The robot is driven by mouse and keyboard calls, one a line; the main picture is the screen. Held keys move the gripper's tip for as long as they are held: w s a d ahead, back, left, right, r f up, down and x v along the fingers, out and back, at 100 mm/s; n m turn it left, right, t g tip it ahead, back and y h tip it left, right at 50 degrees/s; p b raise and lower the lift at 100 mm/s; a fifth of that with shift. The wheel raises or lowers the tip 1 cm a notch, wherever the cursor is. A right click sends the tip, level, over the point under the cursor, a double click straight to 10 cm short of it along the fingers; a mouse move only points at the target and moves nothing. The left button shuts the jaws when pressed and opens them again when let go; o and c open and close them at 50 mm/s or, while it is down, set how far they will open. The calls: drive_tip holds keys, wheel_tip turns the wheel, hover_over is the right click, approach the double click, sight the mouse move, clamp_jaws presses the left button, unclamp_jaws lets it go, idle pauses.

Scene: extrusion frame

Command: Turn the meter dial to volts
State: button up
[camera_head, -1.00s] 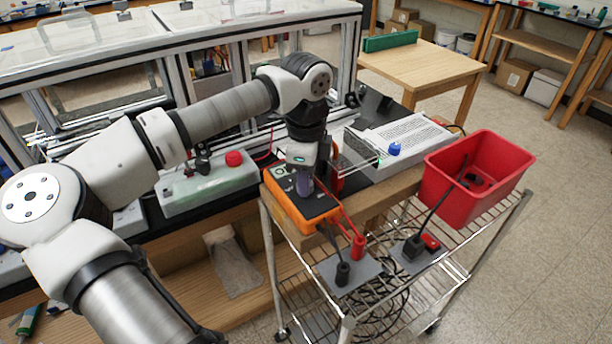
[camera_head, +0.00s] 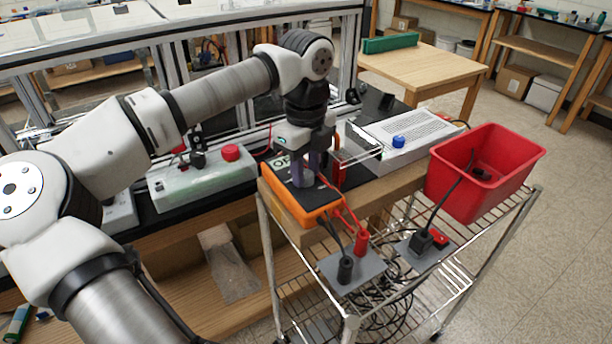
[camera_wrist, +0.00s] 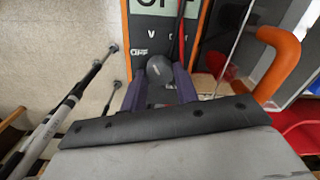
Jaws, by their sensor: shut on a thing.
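The orange meter (camera_head: 326,204) with a black face lies at the bench edge, above the wire cart.
Red and black plugs (camera_head: 361,242) stand on a grey plate by the meter, with leads hanging over the wire cart. A red bin (camera_head: 458,190) sits at the right. A green-white box with a red button (camera_head: 231,152) stands to the left.

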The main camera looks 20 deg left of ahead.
drive_tip(key=m+b, duration=0.2)
drive_tip(key=m, duration=0.3)
drive_tip(key=shift+m, duration=0.3)
idle(0.5)
drive_tip(key=o, duration=1)
drive_tip(key=shift+r, duration=0.1)
wheel_tip(320, 180, up, 14)
drive_tip(key=p, duration=0.9)
drive_tip(key=shift+f, duration=0.2)
